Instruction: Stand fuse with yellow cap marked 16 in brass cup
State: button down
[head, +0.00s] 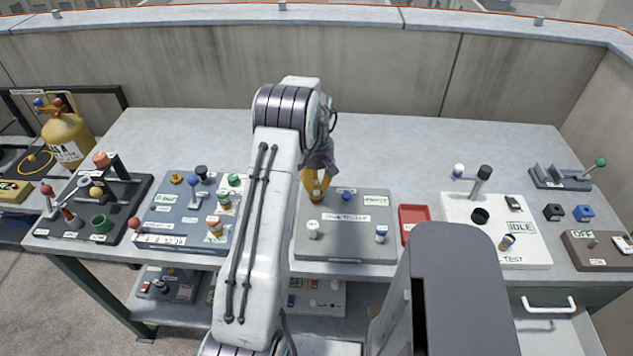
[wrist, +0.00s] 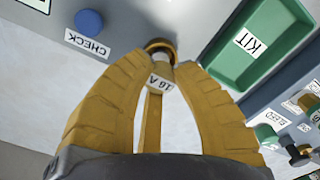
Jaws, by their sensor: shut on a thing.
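My gripper (head: 317,183) is over the back left of a grey board (head: 345,245) in the head view. In the wrist view its yellow fingers (wrist: 158,72) are shut on a fuse (wrist: 158,84) with a pale label reading 16 A. The cap's colour is hard to tell between the fingers. The brass cup (wrist: 161,46) shows as a ring right at the fuse's far end. The fuse looks lined up with the cup, but I cannot tell how deep it sits. In the head view the fingers largely hide fuse and cup.
On the board are a blue button (head: 346,195) and two small white pieces, one at the left (head: 313,229) and one with blue at the right (head: 381,234). A red tray (head: 413,221) stands right of it. A green KIT tray (wrist: 258,42) shows in the wrist view.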

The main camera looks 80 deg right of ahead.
jog(key=shift+f, duration=0.4)
jog(key=c, duration=1)
grip_release()
jog(key=shift+c, duration=0.2)
jog(key=shift+r, duration=0.1)
notch_tip(320, 180, up, 12)
